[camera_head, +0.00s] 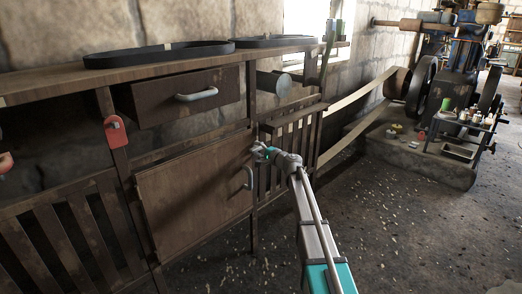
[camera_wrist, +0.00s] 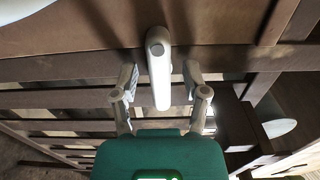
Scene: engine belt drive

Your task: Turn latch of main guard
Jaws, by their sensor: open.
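A grey handle (camera_head: 249,178) sits at the right edge of a brown wooden door panel (camera_head: 195,190) in the head view. My gripper (camera_head: 262,152) is near the panel's upper right corner, just above this handle. In the wrist view, a pale grey lever-like part (camera_wrist: 158,65) with a rounded end stands between the open fingers of my gripper (camera_wrist: 159,82). The fingers are on either side of it, with gaps visible. I cannot tell whether this part is the handle or a latch. A red latch-like plate (camera_head: 115,132) is on a post farther left.
A drawer (camera_head: 190,97) with a pale handle is above the panel. Slatted guards (camera_head: 75,235) flank it. Black belts (camera_head: 158,54) lie on the shelf. An engine (camera_head: 450,85) and a small tool stand (camera_head: 462,125) are at the right. The floor (camera_head: 400,230) on the right is open.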

